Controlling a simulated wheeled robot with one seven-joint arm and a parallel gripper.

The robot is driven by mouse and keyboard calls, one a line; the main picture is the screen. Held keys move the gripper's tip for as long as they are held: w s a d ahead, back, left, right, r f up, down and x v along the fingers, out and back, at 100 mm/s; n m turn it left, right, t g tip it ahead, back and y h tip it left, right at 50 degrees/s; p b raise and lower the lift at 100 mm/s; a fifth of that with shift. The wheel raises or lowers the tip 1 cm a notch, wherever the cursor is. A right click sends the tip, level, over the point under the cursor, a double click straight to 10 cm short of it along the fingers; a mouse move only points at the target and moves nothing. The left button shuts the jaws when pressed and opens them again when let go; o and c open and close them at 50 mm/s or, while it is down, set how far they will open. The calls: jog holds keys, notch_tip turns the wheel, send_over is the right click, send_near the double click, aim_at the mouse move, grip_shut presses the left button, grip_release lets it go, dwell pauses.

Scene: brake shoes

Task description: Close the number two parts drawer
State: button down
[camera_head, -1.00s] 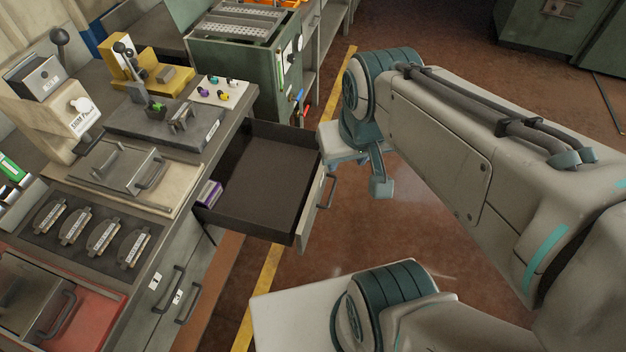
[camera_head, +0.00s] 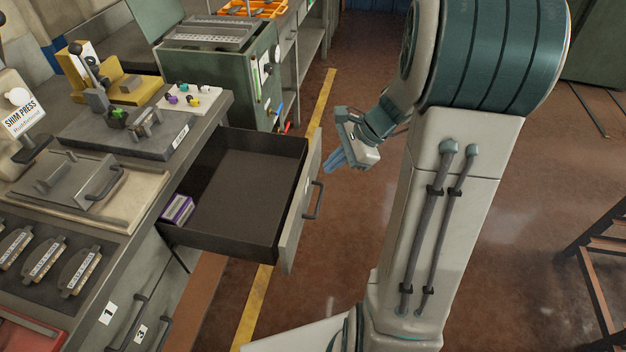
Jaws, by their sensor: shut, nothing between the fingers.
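A parts drawer (camera_head: 246,178) stands pulled out from the workbench, with a dark inside and a pale front panel (camera_head: 298,212) bearing a dark bar handle (camera_head: 314,200). Its number label is not readable here. A purple and white box (camera_head: 177,209) lies in its near left corner. My gripper (camera_head: 334,162) is shut and empty, just beyond and to the right of the drawer front's far end, with its blue fingers pointing left. It looks apart from the front panel.
Closed drawers labelled 1 (camera_head: 107,313) and 3 (camera_head: 140,333) are in the bench at lower left. The bench top (camera_head: 150,196) carries fixtures and brake shoes (camera_head: 78,270). A green machine (camera_head: 225,65) stands behind the drawer.

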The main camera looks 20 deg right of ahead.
jog(key=w+d+f+m+t+y+b, duration=0.1)
jog(key=w+d+f+m+t+b, duration=0.2)
jog(key=d+f+m, duration=0.5)
jog(key=w+a+f, duration=0.1)
jog(key=a+f, duration=0.1)
jog(key=w+a+f+n+b, duration=0.1)
jog(key=w+a+f, duration=0.1)
jog(key=a+f, duration=0.1)
jog(key=w+a+f+n+g, duration=0.1)
jog(key=a+f, duration=0.2)
jog(key=shift+w+a+f, duration=0.1)
jog(key=shift+w+f, duration=0.05)
jog(key=shift+w, duration=0.05)
